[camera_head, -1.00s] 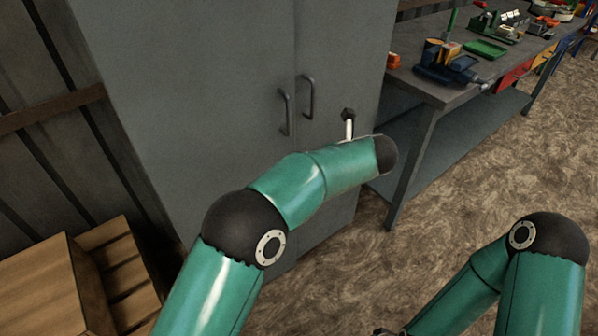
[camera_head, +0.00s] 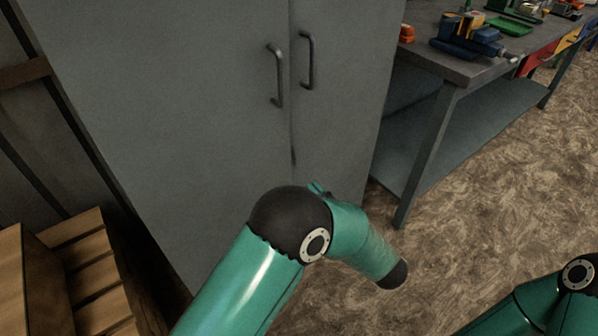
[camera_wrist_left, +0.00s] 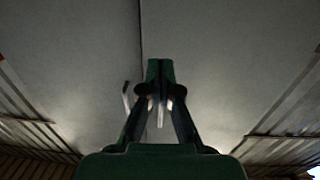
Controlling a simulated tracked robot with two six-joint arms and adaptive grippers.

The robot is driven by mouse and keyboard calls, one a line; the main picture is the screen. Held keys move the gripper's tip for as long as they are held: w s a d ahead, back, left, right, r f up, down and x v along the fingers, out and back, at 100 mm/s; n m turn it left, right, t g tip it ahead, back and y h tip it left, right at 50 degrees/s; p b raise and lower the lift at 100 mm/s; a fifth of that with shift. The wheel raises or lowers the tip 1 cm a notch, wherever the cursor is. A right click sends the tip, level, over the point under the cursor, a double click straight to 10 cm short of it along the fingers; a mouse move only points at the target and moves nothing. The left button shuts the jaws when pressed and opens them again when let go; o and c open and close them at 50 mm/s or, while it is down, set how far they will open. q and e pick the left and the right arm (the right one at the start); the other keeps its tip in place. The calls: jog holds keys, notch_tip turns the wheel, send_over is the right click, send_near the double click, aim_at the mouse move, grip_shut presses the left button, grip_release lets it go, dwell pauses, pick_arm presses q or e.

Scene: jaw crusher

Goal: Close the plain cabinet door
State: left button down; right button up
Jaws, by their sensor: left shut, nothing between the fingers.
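The plain grey cabinet has a left door (camera_head: 180,110) and a right door (camera_head: 345,100), each with a bar handle (camera_head: 276,75) (camera_head: 307,60) beside the middle seam. The doors look flush or nearly so; I cannot tell whether a small gap is left. My left gripper (camera_wrist_left: 160,72) is shut and empty, pointing at the cabinet front near the seam; contact cannot be told. In the head view my left arm mostly hides it. My right gripper is out of view.
A workbench (camera_head: 455,70) with a blue vise (camera_head: 468,38) and a green tray (camera_head: 510,26) stands right of the cabinet. Wooden crates (camera_head: 75,260) stand at lower left. The brown floor (camera_head: 500,180) is open in front of the bench.

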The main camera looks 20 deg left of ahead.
pick_arm(q)
send_near(283, 152)
jog(key=x, duration=0.7)
jog(key=shift+b, duration=0.4)
jog(key=shift+w+a, duration=0.1)
jog(key=shift+a, duration=0.05)
